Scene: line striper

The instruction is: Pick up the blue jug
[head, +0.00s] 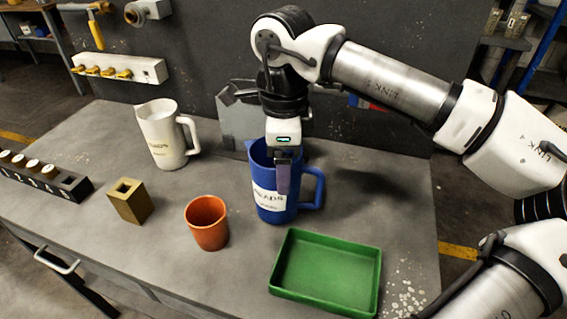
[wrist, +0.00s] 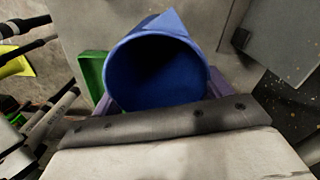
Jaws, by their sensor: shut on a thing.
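The blue jug (head: 266,205) stands upright on the grey bench, with a white label on its front and its handle to the right. Its round open mouth (wrist: 155,75) fills the middle of the wrist view. My gripper (head: 284,180) reaches down from above onto the jug. One purple finger lies against the jug's near side in the head view. In the wrist view, purple fingers show on both sides of the jug, so my gripper is shut around its body. The far finger is hidden in the head view. I cannot tell whether the jug's base touches the bench.
A green tray (head: 327,308) lies close in front of the jug, and an orange cup (head: 207,224) stands left of it. A white jug (head: 163,136), a brass block (head: 131,202) and a dark rack (head: 42,180) stand further left.

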